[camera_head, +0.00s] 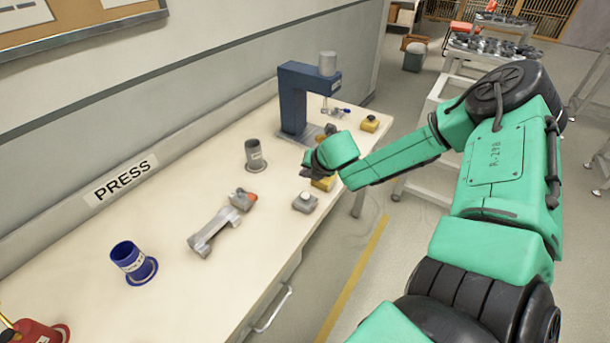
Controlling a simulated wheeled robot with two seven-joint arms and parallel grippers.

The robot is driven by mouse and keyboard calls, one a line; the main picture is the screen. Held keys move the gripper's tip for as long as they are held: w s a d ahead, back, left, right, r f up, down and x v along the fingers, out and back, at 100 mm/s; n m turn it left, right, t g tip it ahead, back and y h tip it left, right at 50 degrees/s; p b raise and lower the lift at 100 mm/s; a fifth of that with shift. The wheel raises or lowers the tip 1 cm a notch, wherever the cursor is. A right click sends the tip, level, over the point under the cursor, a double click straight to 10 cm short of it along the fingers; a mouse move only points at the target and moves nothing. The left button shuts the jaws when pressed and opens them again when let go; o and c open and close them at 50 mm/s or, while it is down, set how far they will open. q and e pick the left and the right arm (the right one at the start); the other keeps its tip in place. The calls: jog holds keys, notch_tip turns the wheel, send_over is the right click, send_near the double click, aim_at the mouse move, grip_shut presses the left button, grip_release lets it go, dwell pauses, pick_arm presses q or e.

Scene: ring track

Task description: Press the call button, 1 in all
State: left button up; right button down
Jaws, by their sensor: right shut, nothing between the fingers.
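A small grey box with a pale round button (305,201) sits near the front edge of the bench. I cannot tell from the picture which is the call button. My right gripper (308,168) is shut and empty, above the bench behind the pale button box. A yellow object (323,184) shows below it, partly hidden by my arm. My left gripper is not in view.
A blue press (296,100) stands at the back of the bench (190,290). A grey cup (255,156), a grey bracket-shaped part (214,232), a blue cup (131,262) and a red object (38,332) stand along it.

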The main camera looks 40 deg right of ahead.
aim_at(306, 196)
pick_arm(q)
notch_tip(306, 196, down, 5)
jog(key=b, duration=0.4)
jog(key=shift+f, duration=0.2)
pick_arm(e)
notch_tip(306, 196, down, 6)
jog(key=shift+r, duration=0.15)
pick_arm(q)
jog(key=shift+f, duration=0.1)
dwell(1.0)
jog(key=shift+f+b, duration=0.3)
jog(key=shift+b, duration=0.25)
pick_arm(e)
jog(key=shift+f, duration=0.45)
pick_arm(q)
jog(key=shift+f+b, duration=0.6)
pick_arm(e)
jog(key=shift+f, duration=0.6)
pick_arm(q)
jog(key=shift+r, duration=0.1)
pick_arm(e)
jog(key=shift+r, duration=0.1)
pick_arm(q)
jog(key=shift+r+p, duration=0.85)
jog(key=shift+p, duration=0.1)
pick_arm(e)
jog(key=shift+r, duration=0.95)
